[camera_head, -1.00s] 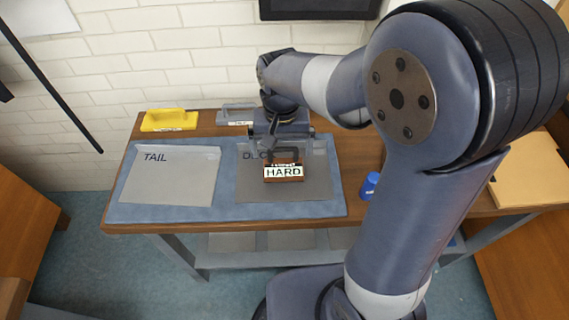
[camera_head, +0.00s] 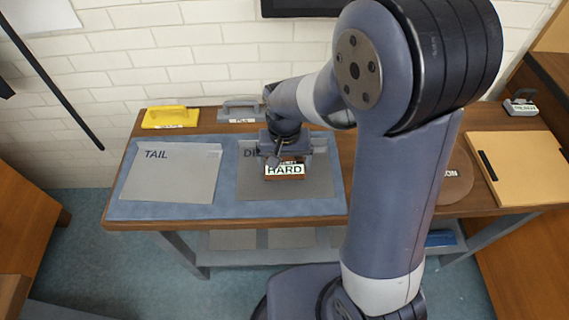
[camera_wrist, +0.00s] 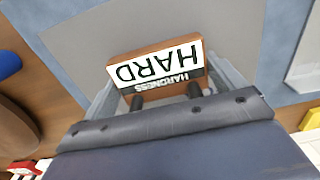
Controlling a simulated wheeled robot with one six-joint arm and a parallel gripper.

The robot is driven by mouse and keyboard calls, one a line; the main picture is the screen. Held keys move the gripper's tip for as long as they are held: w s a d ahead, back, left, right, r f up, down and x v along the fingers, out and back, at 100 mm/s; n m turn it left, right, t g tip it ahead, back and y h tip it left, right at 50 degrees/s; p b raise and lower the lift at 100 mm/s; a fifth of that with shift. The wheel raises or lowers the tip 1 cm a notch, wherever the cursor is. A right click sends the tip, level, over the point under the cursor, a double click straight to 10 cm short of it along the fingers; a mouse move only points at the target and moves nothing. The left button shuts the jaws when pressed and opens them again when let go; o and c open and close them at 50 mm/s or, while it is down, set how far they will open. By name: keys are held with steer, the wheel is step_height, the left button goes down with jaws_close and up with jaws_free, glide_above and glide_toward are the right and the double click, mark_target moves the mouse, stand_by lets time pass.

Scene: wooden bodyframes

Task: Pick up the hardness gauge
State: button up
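The hardness gauge (camera_head: 285,169) is a brown block with a white HARD label and a dark handle on top. It sits on the right-hand grey sheet (camera_head: 313,187) of the blue mat. My gripper (camera_head: 284,148) is low over the gauge, pointing down. In the wrist view the gauge (camera_wrist: 157,68) lies ahead of my gripper (camera_wrist: 166,90), its label upside down. The grey fingers are spread wide, one on each side of the handle posts, with gaps visible. The top of the handle is hidden by my gripper's body.
A yellow block with a handle (camera_head: 170,117) and a grey one (camera_head: 239,110) stand at the table's back. The TAIL sheet (camera_head: 170,175) is bare.

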steer(key=c, duration=0.7)
